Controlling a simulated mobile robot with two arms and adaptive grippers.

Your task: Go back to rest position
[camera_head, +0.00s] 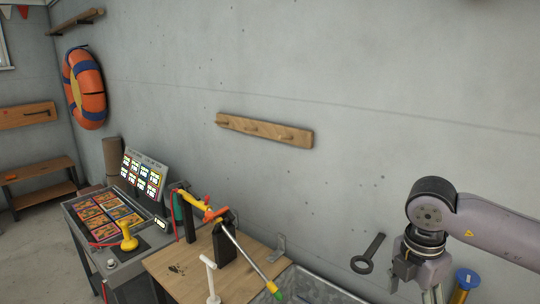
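My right arm comes in from the right edge, bends at a dark round joint and points down. My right gripper (428,286) hangs at the bottom right, in front of the grey wall. Its fingertips are cut off by the lower edge, so I cannot tell whether it is open or shut. My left arm and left gripper are not in view.
A wooden bench top (180,272) carries a black stand with colourful tools. A grey console (118,262) with a yellow knob stands left. A wooden peg rail (264,130) and a life ring (84,88) hang on walls. A dark ring-ended tool (368,255) is near my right gripper.

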